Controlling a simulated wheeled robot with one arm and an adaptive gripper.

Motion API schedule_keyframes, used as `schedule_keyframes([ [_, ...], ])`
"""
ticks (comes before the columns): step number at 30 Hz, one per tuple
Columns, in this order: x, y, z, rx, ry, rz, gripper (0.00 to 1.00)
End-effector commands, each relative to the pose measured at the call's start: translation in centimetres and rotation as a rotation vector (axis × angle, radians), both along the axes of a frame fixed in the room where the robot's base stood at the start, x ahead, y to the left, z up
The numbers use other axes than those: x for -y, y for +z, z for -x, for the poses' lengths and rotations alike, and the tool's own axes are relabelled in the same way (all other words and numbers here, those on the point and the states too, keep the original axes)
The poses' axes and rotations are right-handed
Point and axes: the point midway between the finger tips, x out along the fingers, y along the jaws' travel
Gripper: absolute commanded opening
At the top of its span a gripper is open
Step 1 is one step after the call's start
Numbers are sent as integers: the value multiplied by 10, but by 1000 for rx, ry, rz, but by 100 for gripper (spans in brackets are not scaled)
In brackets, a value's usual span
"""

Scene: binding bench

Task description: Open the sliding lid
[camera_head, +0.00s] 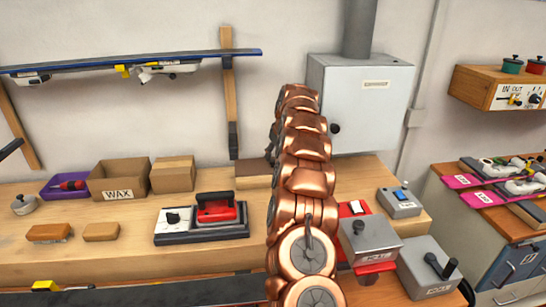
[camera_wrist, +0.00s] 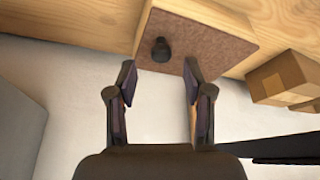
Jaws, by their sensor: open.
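A light wooden box with a brown top panel (camera_wrist: 195,40) bearing a black knob (camera_wrist: 160,49) shows in the wrist view; the panel looks like the sliding lid. My gripper (camera_wrist: 160,78) is open and empty. Its two fingers are apart, and the knob appears between and just beyond their tips, not gripped. I cannot tell the height gap between tips and knob. In the head view the box (camera_head: 253,182) stands at the back of the bench, partly hidden behind my copper-coloured arm. My gripper is hidden there, and so is the knob.
Cardboard boxes (camera_head: 172,175) stand left of the wooden box; one also shows in the wrist view (camera_wrist: 280,75). A wooden post (camera_head: 229,95) holds a ski (camera_head: 200,55) above. A grey wall cabinet (camera_head: 372,95) is at right.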

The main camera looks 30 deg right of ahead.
Motion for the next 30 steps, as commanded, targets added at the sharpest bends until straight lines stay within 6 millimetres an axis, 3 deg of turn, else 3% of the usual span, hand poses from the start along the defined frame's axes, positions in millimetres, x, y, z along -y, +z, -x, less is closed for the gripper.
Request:
schedule_keyframes([
  [7,-1,-26,-11,-3,1,-1,51],
  [16,-2,-30,-13,-2,3,-1,50],
  [30,-2,-30,-13,-2,3,-1,1],
])
